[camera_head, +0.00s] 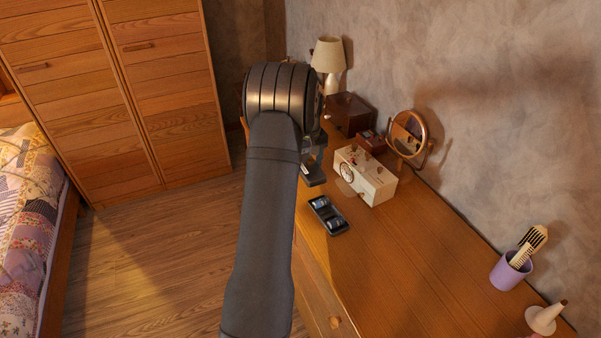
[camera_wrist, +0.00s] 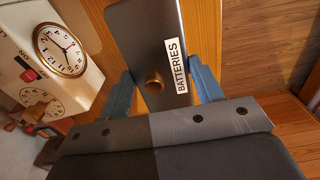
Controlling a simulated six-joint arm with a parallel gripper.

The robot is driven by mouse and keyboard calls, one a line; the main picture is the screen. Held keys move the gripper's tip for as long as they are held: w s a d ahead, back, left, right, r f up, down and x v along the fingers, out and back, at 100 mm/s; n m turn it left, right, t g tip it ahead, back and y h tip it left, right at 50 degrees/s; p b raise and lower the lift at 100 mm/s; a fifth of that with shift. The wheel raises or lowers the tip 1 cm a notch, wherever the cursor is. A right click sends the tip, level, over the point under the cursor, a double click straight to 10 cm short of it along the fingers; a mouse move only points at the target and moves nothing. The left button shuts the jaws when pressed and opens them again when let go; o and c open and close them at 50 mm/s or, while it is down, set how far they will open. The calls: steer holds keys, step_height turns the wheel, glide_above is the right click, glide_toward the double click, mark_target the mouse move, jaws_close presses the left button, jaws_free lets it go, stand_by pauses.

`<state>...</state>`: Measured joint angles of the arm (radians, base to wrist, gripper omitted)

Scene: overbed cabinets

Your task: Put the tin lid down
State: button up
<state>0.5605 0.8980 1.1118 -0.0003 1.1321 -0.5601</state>
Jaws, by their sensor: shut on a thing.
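The tin lid (camera_wrist: 148,40) is a dark grey plate with a round brown knob (camera_wrist: 154,83) and a white "BATTERIES" label. My gripper (camera_wrist: 164,84) has its two blue fingers shut on it, one on either side. In the head view my gripper (camera_head: 313,160) is over the left edge of the dresser top, with the dark lid (camera_head: 315,179) just below it. Whether the lid touches the wood cannot be told. An open dark tin (camera_head: 328,216) with batteries in it lies nearer on the dresser, apart from the lid.
A cream clock box (camera_head: 377,184) stands close to the right of my gripper. Behind it are a brown box (camera_head: 348,113), a lamp (camera_head: 328,58) and a round mirror (camera_head: 407,133). A purple cup (camera_head: 510,271) stands front right. The dresser top (camera_head: 410,255) between is clear.

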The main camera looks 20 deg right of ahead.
steer(key=w, duration=0.1)
steer(key=a+f, duration=0.1)
steer(key=w+f, duration=0.1)
steer(key=shift+w+a, duration=0.25)
steer(key=shift+w, duration=0.1)
steer(key=shift+f, duration=1.95)
steer(key=o, duration=1)
steer(key=shift+f, duration=0.1)
steer(key=shift+c, duration=0.2)
step_height(320, 180, up, 12)
steer(key=shift+r, duration=0.15)
